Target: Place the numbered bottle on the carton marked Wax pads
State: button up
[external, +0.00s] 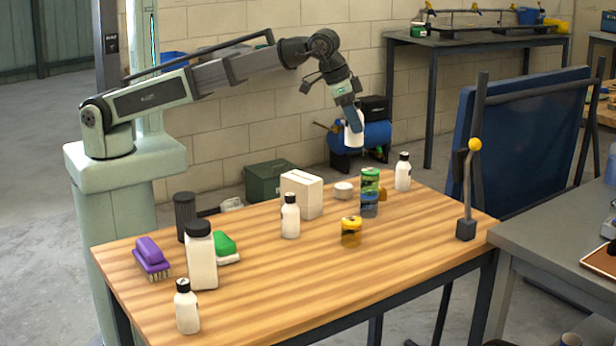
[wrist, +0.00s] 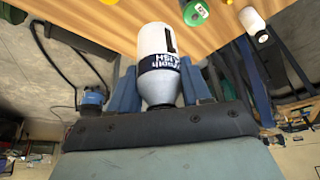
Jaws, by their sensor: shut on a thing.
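My gripper (external: 352,116) is shut on a white bottle (external: 354,135), held in the air beyond the table's back edge. In the wrist view the held bottle (wrist: 157,45) sits between the blue fingers, with a dark label band whose lettering is inverted and not clearly readable. A cream carton (external: 309,200) stands on the table, left of and below my gripper; its marking cannot be read. Other white, black-capped bottles stand at the table's middle (external: 290,220), front left (external: 187,312) and back right (external: 403,175). I cannot read numbers on them.
A larger white bottle (external: 201,262), purple brush (external: 150,258), green-topped brush or sponge (external: 224,245) and dark cylinder (external: 186,215) crowd the left. Stacked green (external: 370,178) and blue jars (external: 369,207) and a yellow jar (external: 351,232) stand right of the carton. The front right tabletop is clear.

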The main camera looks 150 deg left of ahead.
jog(key=s+d+f+n+g, duration=0.15)
jog(key=s+d+n, duration=0.3)
jog(key=s, duration=0.55)
jog(key=n+g, duration=0.3)
jog(key=n, duration=0.5)
send_over(301, 177)
jog(key=f, duration=0.2)
jog(key=shift+w+f, duration=0.1)
jog(key=shift+f, duration=4.1)
jog(key=shift+f, duration=0.1)
jog(key=o, duration=1.1)
jog(key=shift+o, duration=0.2)
jog(key=shift+y, duration=0.3)
jog(key=v, duration=1.2)
